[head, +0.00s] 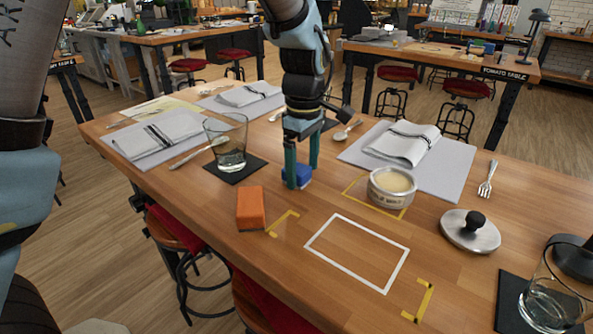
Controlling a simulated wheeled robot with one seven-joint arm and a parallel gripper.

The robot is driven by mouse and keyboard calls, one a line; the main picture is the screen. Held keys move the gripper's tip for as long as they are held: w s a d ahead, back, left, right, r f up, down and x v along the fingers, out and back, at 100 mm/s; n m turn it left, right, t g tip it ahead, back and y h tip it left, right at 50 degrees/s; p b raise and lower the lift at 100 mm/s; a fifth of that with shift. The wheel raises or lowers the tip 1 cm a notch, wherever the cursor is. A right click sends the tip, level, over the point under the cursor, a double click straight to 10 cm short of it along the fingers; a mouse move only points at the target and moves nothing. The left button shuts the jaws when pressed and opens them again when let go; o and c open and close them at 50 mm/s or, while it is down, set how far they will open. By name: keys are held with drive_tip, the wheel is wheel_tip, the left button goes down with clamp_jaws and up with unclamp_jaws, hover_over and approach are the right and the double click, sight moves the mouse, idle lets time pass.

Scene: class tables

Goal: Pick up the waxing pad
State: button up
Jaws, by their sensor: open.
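A small blue block (297,176), which looks like the waxing pad, lies on the wooden table (350,208). My gripper (301,174) points down over it. Its two teal fingers are apart, one at the block's left side and one at its right rear. The fingers hide part of the block, and I cannot tell whether they touch it. The block appears to rest on the tabletop.
An orange block (250,208) lies to the left front. A glass (228,142) on a dark coaster stands left. An open round tin (391,187) stands close on the right, its knobbed lid (470,232) farther right. A white taped rectangle (357,252) in front is empty.

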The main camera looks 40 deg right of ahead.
drive_tip(key=shift+f, duration=0.7)
drive_tip(key=c, duration=1.5)
